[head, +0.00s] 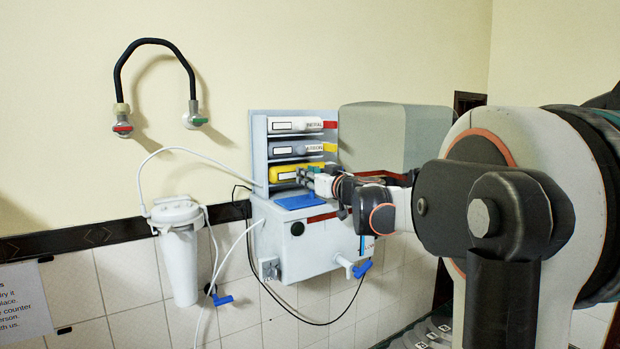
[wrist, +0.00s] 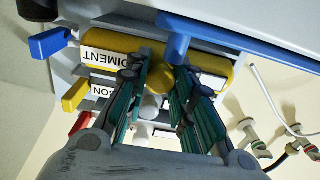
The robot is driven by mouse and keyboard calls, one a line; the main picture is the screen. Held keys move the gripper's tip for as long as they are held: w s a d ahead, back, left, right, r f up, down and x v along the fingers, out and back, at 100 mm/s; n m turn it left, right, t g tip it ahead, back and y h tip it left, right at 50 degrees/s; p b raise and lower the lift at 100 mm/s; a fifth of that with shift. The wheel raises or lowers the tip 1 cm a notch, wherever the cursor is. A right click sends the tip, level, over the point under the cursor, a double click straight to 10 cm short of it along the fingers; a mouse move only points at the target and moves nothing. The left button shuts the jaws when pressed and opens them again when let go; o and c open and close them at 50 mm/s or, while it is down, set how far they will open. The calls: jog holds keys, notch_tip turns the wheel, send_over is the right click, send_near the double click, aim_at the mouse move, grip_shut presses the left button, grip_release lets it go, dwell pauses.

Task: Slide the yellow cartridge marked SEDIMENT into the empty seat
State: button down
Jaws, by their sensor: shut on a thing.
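The yellow cartridge (head: 284,173) lies level in the lowest bay of the purifier housing (head: 258,150). Its white label, partly hidden by a finger, ends in "DIMENT" in the wrist view (wrist: 101,59). My gripper (head: 307,178) is at the front of that bay. In the wrist view my gripper (wrist: 162,72) is shut on the cartridge, with its round yellow knob between the fingers. How deep the cartridge sits in the bay cannot be told. A blue flap (head: 300,201) sticks out below it, close under the fingers.
Above are a grey CARBON cartridge (head: 290,149) with a yellow lever (head: 330,147) and a white MINERAL cartridge (head: 290,125) with a red lever (head: 330,124). A grey cover (head: 395,135) stands close on the right. A white filter canister (head: 180,255) and hoses hang left.

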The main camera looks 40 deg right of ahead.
jog(key=shift+w+d, duration=0.1)
jog(key=shift+w, duration=1.25)
jog(key=c, duration=1.3)
grip_release()
jog(key=shift+s+a, duration=0.15)
jog(key=shift+s, duration=1.75)
jog(key=shift+s+a, duration=0.1)
jog(key=shift+s, duration=1.75)
